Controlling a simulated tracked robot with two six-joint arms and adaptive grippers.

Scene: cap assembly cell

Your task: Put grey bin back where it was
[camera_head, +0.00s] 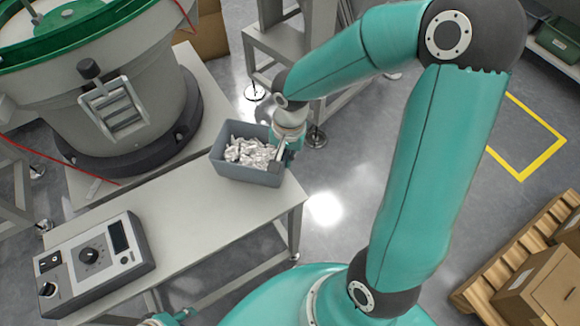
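The grey bin (235,172) is upright at the right end of the grey bench, just right of the large feeder. It holds many shiny silvery parts (248,152). My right gripper (277,163) comes down from above at the bin's right wall. Its fingers are at the rim and appear shut on that wall, though the wrist partly hides the grip. I cannot tell whether the bin's base touches the bench top. A small piece of my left arm (172,318) shows at the bottom edge; its fingers cannot be made out.
The bench (180,225) is clear between the bin and a control box (92,262) at front left. A bowl feeder (110,85) with a green rim stands behind. A grey stand (270,45) is beyond the bin. Cartons (545,290) on a pallet are at lower right.

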